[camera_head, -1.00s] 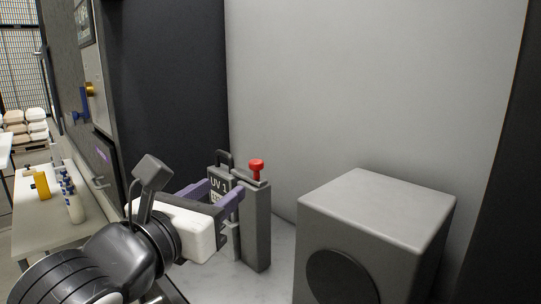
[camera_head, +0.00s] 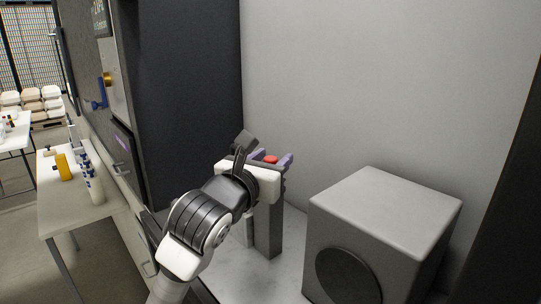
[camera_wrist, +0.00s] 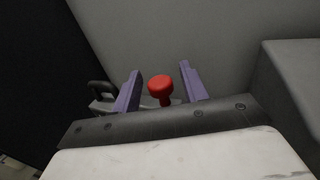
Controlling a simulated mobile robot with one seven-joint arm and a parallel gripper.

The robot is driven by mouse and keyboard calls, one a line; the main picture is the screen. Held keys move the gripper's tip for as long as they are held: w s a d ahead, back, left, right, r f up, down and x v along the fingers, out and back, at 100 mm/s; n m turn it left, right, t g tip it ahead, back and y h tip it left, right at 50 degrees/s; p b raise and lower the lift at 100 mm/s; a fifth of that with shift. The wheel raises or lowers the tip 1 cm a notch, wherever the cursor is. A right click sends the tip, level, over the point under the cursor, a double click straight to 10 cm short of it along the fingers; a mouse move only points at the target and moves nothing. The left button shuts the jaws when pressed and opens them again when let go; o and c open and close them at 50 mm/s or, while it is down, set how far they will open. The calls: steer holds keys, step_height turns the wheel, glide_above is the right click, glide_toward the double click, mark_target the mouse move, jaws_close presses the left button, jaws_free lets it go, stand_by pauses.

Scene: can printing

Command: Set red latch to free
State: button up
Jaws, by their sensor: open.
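The red latch (camera_wrist: 160,87) is a round-headed red knob on top of a grey post (camera_head: 268,232). In the head view only the red top of the latch (camera_head: 270,159) shows, above my wrist. My gripper (camera_wrist: 157,82) is open, with one purple finger on each side of the latch in the wrist view. Gaps show between the knob and both fingers. In the head view my gripper (camera_head: 274,158) is at the height of the post's top, and my wrist hides part of the post. The base of the latch is partly hidden by the gripper body.
A grey box with a round dark front (camera_head: 381,214) stands to the right of the post. A grey wall (camera_head: 360,80) is behind, and a dark panel (camera_head: 185,100) is on the left. A black handle (camera_wrist: 97,92) shows left of the gripper in the wrist view.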

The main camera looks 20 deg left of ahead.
jaws_close()
